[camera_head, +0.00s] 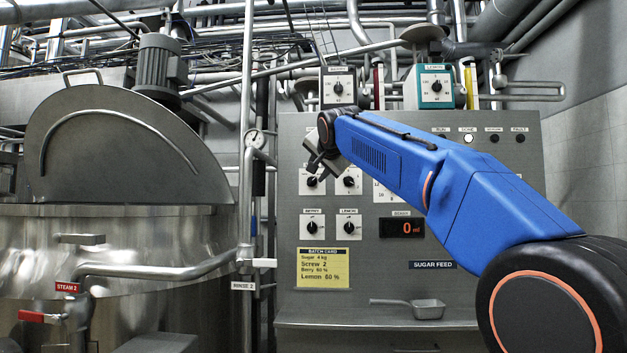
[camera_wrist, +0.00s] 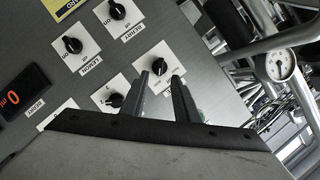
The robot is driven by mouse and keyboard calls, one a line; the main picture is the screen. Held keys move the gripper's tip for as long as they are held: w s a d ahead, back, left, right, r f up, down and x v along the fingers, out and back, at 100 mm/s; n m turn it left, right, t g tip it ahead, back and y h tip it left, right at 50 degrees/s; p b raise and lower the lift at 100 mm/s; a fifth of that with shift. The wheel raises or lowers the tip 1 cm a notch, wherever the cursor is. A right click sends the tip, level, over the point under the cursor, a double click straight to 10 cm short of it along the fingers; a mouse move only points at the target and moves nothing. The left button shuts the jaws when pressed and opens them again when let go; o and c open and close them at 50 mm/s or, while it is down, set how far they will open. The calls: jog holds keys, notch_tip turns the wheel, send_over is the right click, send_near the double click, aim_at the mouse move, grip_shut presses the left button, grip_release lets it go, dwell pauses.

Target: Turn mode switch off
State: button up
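The grey control panel (camera_head: 460,190) carries black rotary knobs on white plates. The upper left knob (camera_head: 312,182) sits just below my gripper (camera_head: 318,165) in the head view. In the wrist view my gripper (camera_wrist: 160,77) is open, with one finger on each side of this upper left knob (camera_wrist: 160,66); I cannot tell whether they touch it. The upper right knob (camera_head: 349,181) shows beside it, also in the wrist view (camera_wrist: 114,99). Labels above the upper knobs are hidden or too small to read, so I cannot tell which is the mode switch.
Below are the BERRY knob (camera_head: 312,227) and LEMON knob (camera_head: 348,227), a yellow batch card (camera_head: 323,268) and a red digit display (camera_head: 402,228). A scoop (camera_head: 425,308) lies on the ledge. A steel mixer (camera_head: 120,260) and pipes with a gauge (camera_head: 255,138) stand left.

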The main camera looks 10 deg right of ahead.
aim_at(312, 180)
jog(key=x, duration=0.6)
jog(key=shift+w+f, duration=0.1)
jog(key=shift+w, duration=0.2)
grip_shut()
